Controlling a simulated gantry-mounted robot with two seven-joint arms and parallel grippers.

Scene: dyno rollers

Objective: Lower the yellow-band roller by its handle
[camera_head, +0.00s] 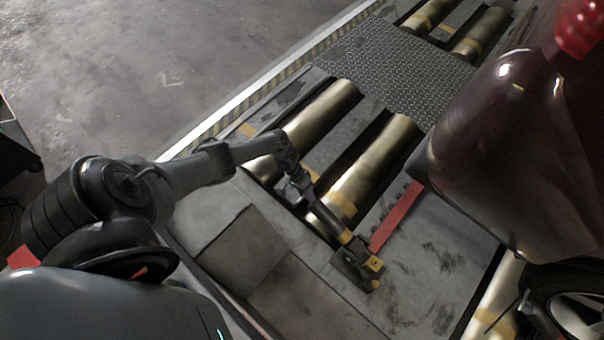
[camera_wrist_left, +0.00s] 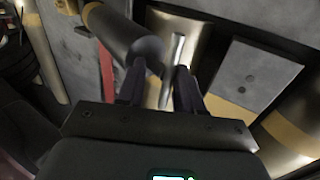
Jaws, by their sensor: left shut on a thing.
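The yellow-band roller (camera_head: 328,218) is a short dark cylinder with a yellow band near its lower right end. It lies slanted beside the large brass rollers. In the left wrist view the roller (camera_wrist_left: 122,36) runs from the upper left to my fingers. A thin silver rod, seemingly its handle (camera_wrist_left: 177,50), stands between the fingertips. My left gripper (camera_head: 298,190) is at the upper left end of the roller, shut on the handle; it also shows in the wrist view (camera_wrist_left: 160,70). Its fingers partly hide the handle. My right gripper is out of view.
Large brass rollers (camera_head: 368,165) lie in floor slots around the arm. A black bracket with a yellow block (camera_head: 374,264) sits at the roller's lower end, near a red strip (camera_head: 397,217). A dark red vehicle (camera_head: 500,140) stands at right. Open concrete floor (camera_head: 160,70) is at upper left.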

